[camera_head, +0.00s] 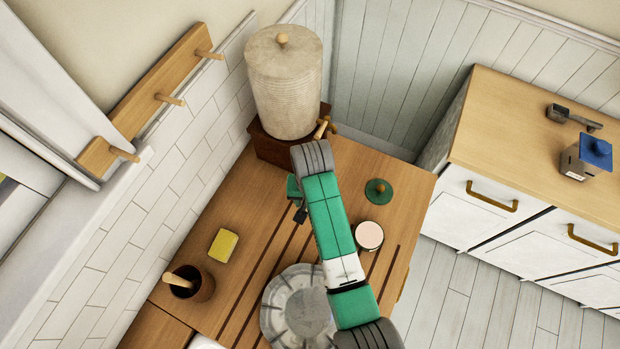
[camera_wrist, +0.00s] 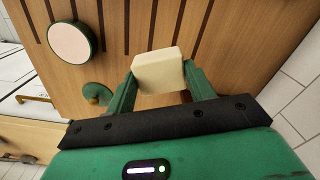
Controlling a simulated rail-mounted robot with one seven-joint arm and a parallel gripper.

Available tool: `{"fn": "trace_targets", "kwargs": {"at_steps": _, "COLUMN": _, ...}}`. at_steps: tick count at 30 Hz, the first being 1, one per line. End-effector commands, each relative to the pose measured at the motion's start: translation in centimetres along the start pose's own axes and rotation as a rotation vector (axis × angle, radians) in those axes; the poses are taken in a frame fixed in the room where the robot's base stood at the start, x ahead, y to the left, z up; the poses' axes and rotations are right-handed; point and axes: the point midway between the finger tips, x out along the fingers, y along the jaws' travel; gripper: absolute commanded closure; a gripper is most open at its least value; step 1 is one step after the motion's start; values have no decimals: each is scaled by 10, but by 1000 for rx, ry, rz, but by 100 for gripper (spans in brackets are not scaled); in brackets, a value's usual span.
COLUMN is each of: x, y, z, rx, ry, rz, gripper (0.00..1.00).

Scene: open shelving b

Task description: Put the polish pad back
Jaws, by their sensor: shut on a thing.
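My gripper (camera_wrist: 158,82) is shut on a cream, rounded block (camera_wrist: 158,72), which looks like the polish pad. The block is clamped between the two green fingers, above the wooden counter. In the head view my gripper (camera_head: 298,200) is in front of the wooden base of the large urn, and the block does not show there. A round green tin with a pale pink face (camera_head: 369,235) stands open on the counter, right of my arm; it also shows in the wrist view (camera_wrist: 72,42). A green lid with a wooden knob (camera_head: 378,191) lies just behind the tin.
The beige urn (camera_head: 285,82) with a wooden tap stands at the back corner. A yellow sponge (camera_head: 223,245), a brown pot (camera_head: 189,283) and a grey metal dish (camera_head: 292,309) occupy the counter's left and front. The wooden counter (camera_head: 225,208) is clear behind the sponge.

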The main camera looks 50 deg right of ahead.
Motion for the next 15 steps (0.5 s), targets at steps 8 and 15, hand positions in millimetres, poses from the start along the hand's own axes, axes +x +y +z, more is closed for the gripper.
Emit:
{"fn": "trace_targets", "kwargs": {"at_steps": 8, "x": 54, "y": 0, "z": 1, "rx": 0, "ry": -3, "rz": 1, "gripper": 68}}
{"fn": "trace_targets", "kwargs": {"at_steps": 15, "x": 74, "y": 1, "z": 1, "rx": -1, "ry": -4, "rz": 2, "gripper": 68}}
